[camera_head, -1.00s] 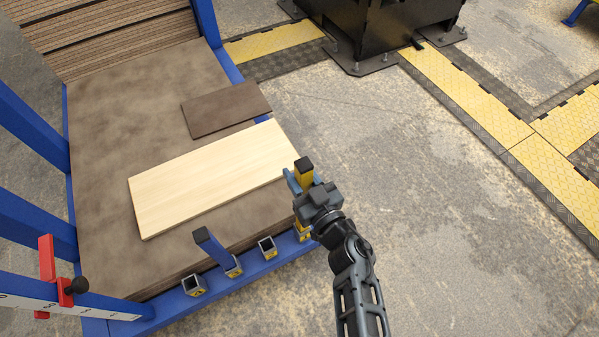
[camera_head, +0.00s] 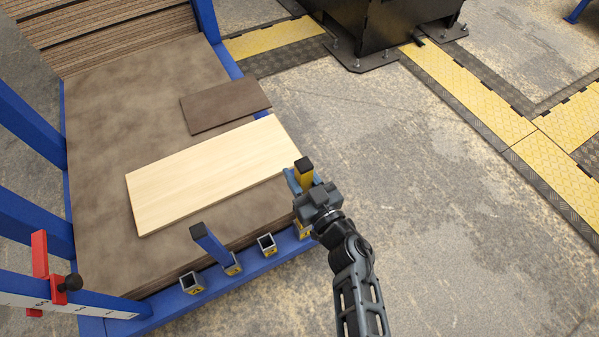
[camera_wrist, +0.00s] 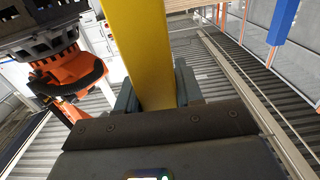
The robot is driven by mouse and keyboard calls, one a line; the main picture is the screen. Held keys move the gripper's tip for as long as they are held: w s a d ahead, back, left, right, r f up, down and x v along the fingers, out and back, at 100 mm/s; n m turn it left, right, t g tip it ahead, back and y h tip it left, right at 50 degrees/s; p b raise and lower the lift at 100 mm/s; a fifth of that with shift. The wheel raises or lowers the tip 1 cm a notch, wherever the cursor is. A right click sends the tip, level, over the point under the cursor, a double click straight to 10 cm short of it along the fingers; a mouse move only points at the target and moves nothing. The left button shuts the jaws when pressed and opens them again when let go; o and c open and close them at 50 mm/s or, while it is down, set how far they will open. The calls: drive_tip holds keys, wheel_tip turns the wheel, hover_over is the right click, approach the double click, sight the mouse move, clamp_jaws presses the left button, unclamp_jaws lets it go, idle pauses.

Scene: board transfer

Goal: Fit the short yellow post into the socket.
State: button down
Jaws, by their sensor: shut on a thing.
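The short yellow post (camera_head: 304,176) with a black top stands roughly upright in my gripper (camera_head: 299,183), whose jaws are shut on it. In the wrist view the yellow post (camera_wrist: 145,50) runs up between the two fingers (camera_wrist: 157,92). A grey square socket with a yellow label (camera_head: 303,232) lies below my gripper at the right end of the blue rail. My gripper hides most of that socket, so I cannot tell whether the post's lower end is inside it. An open, empty socket (camera_head: 267,244) stands just left of it.
A taller blue post (camera_head: 210,244) stands in another socket (camera_head: 232,267). One more empty socket (camera_head: 192,283) is at the left. A pale board (camera_head: 205,178) and a dark board (camera_head: 222,106) lie on the brown stack behind.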

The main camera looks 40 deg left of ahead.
wheel_tip(320, 180, down, 6)
drive_tip(key=b, duration=0.5)
drive_tip(key=shift+f, duration=0.2)
idle(1.8)
drive_tip(key=c, duration=0.6)
unclamp_jaws()
drive_tip(key=shift+c, duration=0.2)
drive_tip(key=p+v, duration=0.3)
drive_tip(key=v, duration=0.4)
drive_tip(key=shift+s+d, duration=0.15)
drive_tip(key=shift+d, duration=0.2)
